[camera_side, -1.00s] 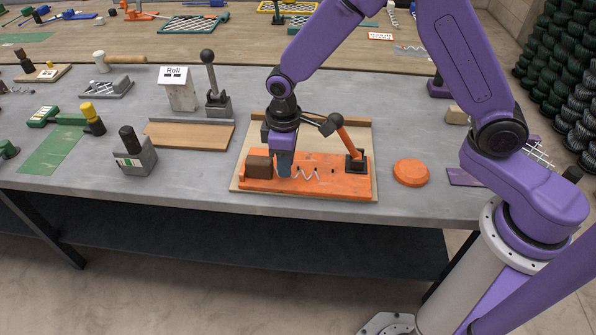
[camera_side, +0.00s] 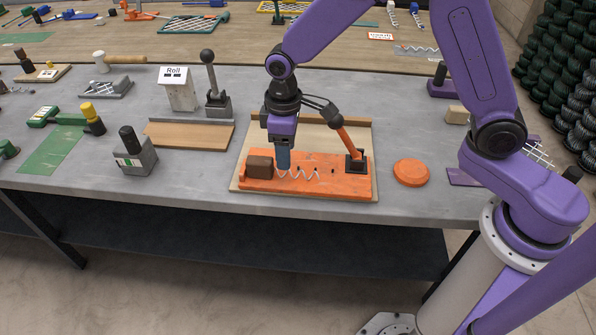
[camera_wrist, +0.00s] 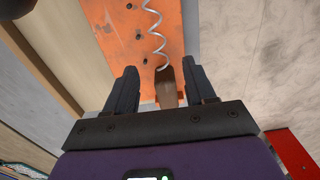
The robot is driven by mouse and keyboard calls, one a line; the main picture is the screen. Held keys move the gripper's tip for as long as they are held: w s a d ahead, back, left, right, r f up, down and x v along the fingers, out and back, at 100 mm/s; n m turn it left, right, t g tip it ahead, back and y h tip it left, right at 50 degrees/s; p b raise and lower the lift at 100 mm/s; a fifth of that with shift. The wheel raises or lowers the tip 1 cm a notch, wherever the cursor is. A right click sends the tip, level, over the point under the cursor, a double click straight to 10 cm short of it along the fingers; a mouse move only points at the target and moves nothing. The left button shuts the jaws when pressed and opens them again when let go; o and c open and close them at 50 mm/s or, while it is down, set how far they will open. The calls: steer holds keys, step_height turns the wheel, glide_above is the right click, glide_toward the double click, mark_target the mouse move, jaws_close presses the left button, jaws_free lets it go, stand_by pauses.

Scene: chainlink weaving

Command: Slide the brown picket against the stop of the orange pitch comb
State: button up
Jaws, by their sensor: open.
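The orange pitch comb (camera_side: 330,186) lies on a wooden board. The brown picket (camera_side: 259,167) is a block at its left end. In the wrist view the brown picket (camera_wrist: 167,88) shows between the fingers, at the end of a wavy wire (camera_wrist: 155,30). The wire (camera_side: 305,173) lies along the comb's top, zigzagging right from near the picket. My gripper (camera_side: 284,160) points down just right of the picket, above the comb. In the wrist view my gripper (camera_wrist: 160,85) has its two dark fingers apart, open, with nothing clasped. I cannot tell whether the picket touches a stop.
A lever with an orange handle (camera_side: 349,141) stands on the comb's right end. An orange disc (camera_side: 410,173) lies to the right on the grey table. A wooden plate (camera_side: 189,135) and a grey block with a black knob (camera_side: 134,157) stand left. Bare table lies in front.

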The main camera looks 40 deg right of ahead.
step_height(320, 180, up, 14)
steer(key=shift+f, duration=0.2)
steer(key=s+d+f+n, duration=0.1)
steer(key=s+d, duration=0.4)
steer(key=s, duration=0.4)
steer(key=s+d+f+n, duration=0.1)
steer(key=s+d, duration=0.3)
steer(key=s, duration=0.5)
steer(key=s+d+f+n, duration=0.1)
steer(key=s+d+f, duration=0.1)
steer(key=s+d, duration=0.3)
steer(key=s, duration=0.4)
steer(key=shift+s+d+n, duration=0.15)
steer(key=shift+d+n, duration=0.15)
steer(key=shift+n, duration=0.1)
stand_by(1.6)
